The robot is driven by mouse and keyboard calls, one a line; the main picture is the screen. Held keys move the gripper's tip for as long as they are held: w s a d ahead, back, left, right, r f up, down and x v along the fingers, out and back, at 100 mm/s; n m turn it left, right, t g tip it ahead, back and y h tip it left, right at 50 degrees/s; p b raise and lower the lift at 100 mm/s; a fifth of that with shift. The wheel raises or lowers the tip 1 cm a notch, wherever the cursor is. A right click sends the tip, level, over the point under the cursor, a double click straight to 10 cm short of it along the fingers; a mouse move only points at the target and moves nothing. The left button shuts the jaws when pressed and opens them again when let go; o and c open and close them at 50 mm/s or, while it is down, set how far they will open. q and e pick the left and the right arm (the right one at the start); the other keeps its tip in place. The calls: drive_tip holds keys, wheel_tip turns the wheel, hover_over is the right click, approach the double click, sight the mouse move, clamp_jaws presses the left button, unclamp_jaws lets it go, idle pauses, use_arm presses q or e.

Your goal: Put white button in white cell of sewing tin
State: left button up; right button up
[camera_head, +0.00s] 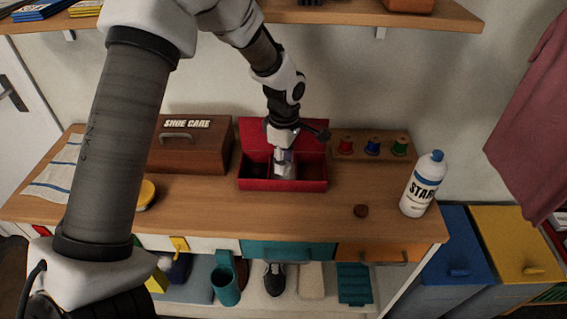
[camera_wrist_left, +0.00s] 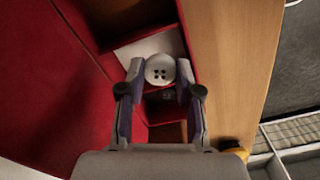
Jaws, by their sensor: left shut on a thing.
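The red sewing tin (camera_head: 312,186) stands open on the wooden counter, with its lid up at the back. My left gripper (camera_head: 284,174) points down into the tin's middle area. In the left wrist view the gripper (camera_wrist_left: 160,82) is shut on the white button (camera_wrist_left: 159,69), a round disc with several holes, held between the fingertips. The tin's red walls and cells (camera_wrist_left: 165,112) show around and below the fingers. A white cell floor (camera_wrist_left: 150,45) shows just beyond the button. The button is hidden in the head view. My right gripper is out of view.
A wooden shoe care box (camera_head: 192,150) stands left of the tin. A rack with thread spools (camera_head: 372,147) is behind right. A small brown round piece (camera_head: 361,211) and a starch bottle (camera_head: 420,186) are to the right. The counter's front is mostly clear.

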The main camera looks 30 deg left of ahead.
use_arm(q)
drive_tip(key=shift+w+a, duration=0.4)
drive_tip(key=shift+w, duration=0.05)
drive_tip(key=shift+w+a+f, duration=0.15)
drive_tip(key=shift+f, duration=0.15)
drive_tip(key=shift+f+p, duration=0.45)
drive_tip(key=shift+f, duration=1.15)
drive_tip(key=shift+f, duration=0.1)
drive_tip(key=o, duration=0.9)
wheel_tip(320, 180, up, 8)
drive_tip(key=shift+f+b, duration=0.1)
drive_tip(key=shift+b, duration=0.4)
